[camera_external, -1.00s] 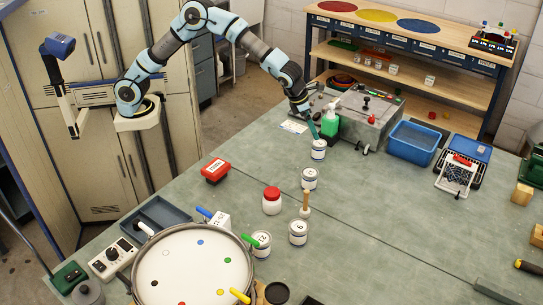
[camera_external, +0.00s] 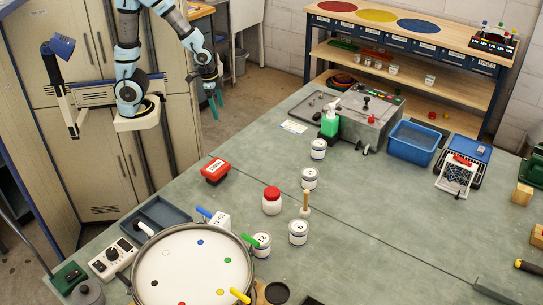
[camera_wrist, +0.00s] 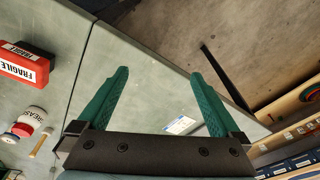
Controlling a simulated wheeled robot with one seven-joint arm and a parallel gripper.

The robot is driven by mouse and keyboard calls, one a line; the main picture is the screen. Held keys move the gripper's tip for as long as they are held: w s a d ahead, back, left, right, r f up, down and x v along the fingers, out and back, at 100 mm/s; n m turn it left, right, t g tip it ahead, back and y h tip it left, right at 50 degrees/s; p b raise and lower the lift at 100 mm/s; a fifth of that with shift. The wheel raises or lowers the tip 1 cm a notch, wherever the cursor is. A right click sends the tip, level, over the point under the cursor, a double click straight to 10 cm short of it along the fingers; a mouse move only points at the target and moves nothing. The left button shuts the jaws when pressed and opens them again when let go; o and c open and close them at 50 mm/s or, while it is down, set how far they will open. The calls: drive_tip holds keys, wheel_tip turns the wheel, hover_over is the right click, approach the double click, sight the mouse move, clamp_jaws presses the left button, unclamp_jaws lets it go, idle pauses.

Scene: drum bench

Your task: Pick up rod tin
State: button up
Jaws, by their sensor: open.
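I cannot tell which is the rod tin. My gripper (camera_external: 214,98) hangs beyond the bench's far left edge, left of all the tins. In the wrist view its green fingers (camera_wrist: 160,76) are apart, with nothing between them.
A red FRAGILE box (camera_external: 214,170) is the nearest bench item to my gripper. A drum (camera_external: 180,275), blue tub (camera_external: 413,143) and green bottle (camera_external: 330,122) also occupy the bench.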

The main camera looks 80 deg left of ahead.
drive_tip(key=shift+s+a+f+n, duration=0.1)
drive_tip(key=shift+s+a+n, duration=0.1)
drive_tip(key=shift+s+n, duration=0.35)
drive_tip(key=shift+s+a+f+n, duration=0.1)
drive_tip(key=shift+s+a+n, duration=0.05)
drive_tip(key=shift+s+n, duration=0.4)
